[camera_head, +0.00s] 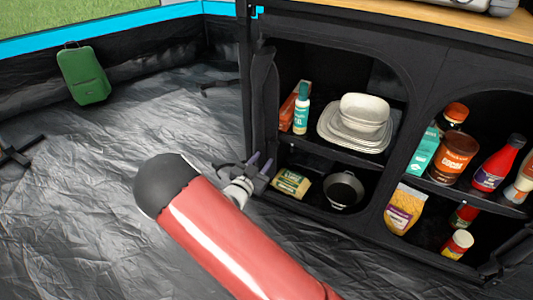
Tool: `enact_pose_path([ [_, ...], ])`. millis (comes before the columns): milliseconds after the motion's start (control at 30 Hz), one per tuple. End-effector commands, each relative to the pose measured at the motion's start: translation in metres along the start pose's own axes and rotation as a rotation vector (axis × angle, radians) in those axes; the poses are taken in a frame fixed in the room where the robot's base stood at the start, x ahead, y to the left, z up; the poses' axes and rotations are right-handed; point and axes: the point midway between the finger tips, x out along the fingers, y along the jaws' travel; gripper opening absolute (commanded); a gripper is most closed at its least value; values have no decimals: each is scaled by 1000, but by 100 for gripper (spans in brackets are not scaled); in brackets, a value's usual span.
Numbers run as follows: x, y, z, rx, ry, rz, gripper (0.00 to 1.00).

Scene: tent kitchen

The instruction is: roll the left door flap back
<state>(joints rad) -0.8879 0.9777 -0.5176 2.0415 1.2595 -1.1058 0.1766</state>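The black fabric cabinet (395,192) stands at the right with its left opening uncovered. A dark fabric strip (263,95), which looks like the left door flap, hangs gathered along the left edge of that opening. Its lower end is hard to make out against the black cabinet. My gripper (262,163) is beside the lower left corner of the opening, close to the strip's lower end. Its dark fingers show only small, so I cannot tell whether they touch the fabric or are closed on it.
The left opening holds a stack of pale dishes (345,145), a bottle (301,110), a yellow box (291,184) and a dark pan (342,190). The right opening holds jars and bottles. A green backpack (83,75) stands by the tent wall. The groundsheet (90,210) at left is mostly clear.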

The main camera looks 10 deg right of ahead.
Motion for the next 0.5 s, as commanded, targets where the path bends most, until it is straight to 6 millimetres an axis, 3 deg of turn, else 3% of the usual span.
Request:
enact_pose_path([
  [300,-5,1,2,819,-1,-1,33],
  [500,-7,-1,0,1213,1,-6,33],
])
